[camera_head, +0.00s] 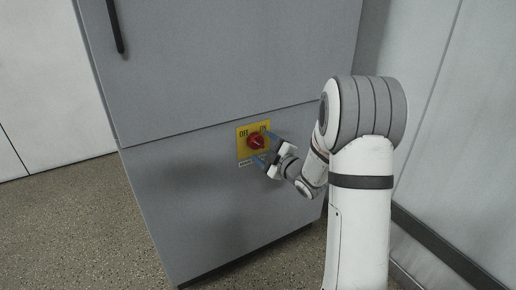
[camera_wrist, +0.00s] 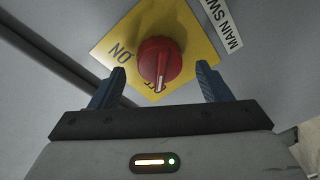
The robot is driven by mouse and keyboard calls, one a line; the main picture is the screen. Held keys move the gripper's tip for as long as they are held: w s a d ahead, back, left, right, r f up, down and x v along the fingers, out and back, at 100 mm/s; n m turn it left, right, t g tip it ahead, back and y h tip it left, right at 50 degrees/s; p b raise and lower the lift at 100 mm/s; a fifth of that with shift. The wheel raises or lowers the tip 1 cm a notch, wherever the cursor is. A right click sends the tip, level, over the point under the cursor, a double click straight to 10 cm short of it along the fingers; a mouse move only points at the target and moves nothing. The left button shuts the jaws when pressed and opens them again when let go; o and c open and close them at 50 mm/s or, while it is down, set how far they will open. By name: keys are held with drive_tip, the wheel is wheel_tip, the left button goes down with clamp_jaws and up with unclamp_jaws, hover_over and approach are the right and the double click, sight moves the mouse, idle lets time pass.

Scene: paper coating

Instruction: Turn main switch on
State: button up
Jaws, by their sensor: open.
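The main switch is a red rotary knob (camera_head: 256,142) on a yellow plate (camera_head: 241,153) on the front of a grey cabinet. In the head view OFF is at the plate's upper left and ON at its upper right. In the wrist view the knob (camera_wrist: 160,62) has a white mark pointing toward the partly hidden OFF lettering. My gripper (camera_head: 262,146) is open in front of the plate. In the wrist view its blue fingers (camera_wrist: 160,69) are on either side of the knob, with visible gaps. Whether the fingertips reach the knob's depth cannot be told.
A MAIN SWITCH label (camera_wrist: 222,22) is beside the plate. The grey cabinet (camera_head: 200,60) has a seam above the switch and a black handle (camera_head: 115,27) at upper left. A wall with a dark rail (camera_head: 445,247) stands at right. Speckled floor (camera_head: 75,230) is clear at left.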

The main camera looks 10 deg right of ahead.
drive_tip(key=shift+x, duration=1.05)
drive_tip(key=shift+c, duration=0.2)
